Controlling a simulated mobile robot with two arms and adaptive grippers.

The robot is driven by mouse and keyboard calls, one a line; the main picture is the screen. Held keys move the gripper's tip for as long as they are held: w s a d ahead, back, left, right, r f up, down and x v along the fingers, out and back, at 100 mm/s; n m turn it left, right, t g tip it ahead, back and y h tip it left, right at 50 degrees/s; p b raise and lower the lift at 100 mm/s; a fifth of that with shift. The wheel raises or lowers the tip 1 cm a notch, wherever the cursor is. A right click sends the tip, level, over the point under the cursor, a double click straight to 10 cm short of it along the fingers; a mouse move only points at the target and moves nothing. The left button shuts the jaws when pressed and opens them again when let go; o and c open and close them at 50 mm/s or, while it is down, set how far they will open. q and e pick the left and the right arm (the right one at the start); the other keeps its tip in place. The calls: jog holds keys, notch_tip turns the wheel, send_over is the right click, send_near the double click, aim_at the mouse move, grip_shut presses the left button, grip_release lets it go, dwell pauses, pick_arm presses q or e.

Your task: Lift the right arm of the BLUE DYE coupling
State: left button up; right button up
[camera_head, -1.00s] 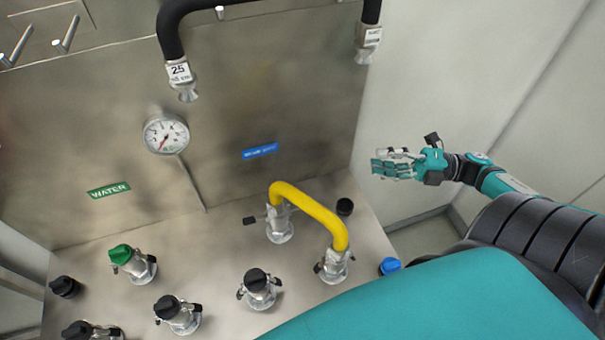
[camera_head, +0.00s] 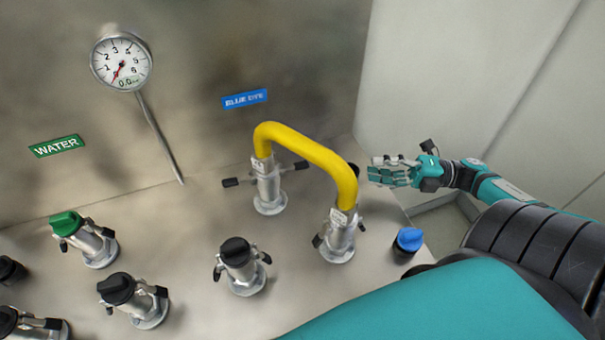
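The BLUE DYE coupling (camera_head: 268,188) is a silver fitting standing upright below the blue label (camera_head: 244,99). Its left arm (camera_head: 238,182) sticks out to the left, roughly level. Its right arm (camera_head: 297,166) sticks out to the right, partly behind the yellow hose (camera_head: 305,149). The hose runs from this coupling's top to a second silver coupling (camera_head: 339,238) at the front right. My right gripper (camera_head: 381,171) is to the right of the panel, apart from both couplings. Its fingers are extended and empty. My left gripper is out of view.
A green-capped WATER coupling (camera_head: 90,243) and black-capped couplings (camera_head: 242,266) stand on the steel deck to the left and front. A blue cap (camera_head: 409,240) sits at the deck's right edge. A gauge (camera_head: 121,62) is on the back panel. My teal body covers the lower right.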

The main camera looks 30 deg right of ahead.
aim_at(302, 164)
jog(key=shift+w+a, duration=0.2)
jog(key=shift+a, duration=0.15)
jog(key=p+x, duration=0.3)
jog(key=x, duration=1.2)
jog(key=shift+w+a, duration=0.2)
jog(key=shift+a, duration=0.1)
jog(key=shift+w+a+f+p, duration=0.1)
jog(key=shift+w+a+p, duration=0.2)
jog(key=shift+a, duration=0.1)
grip_shut()
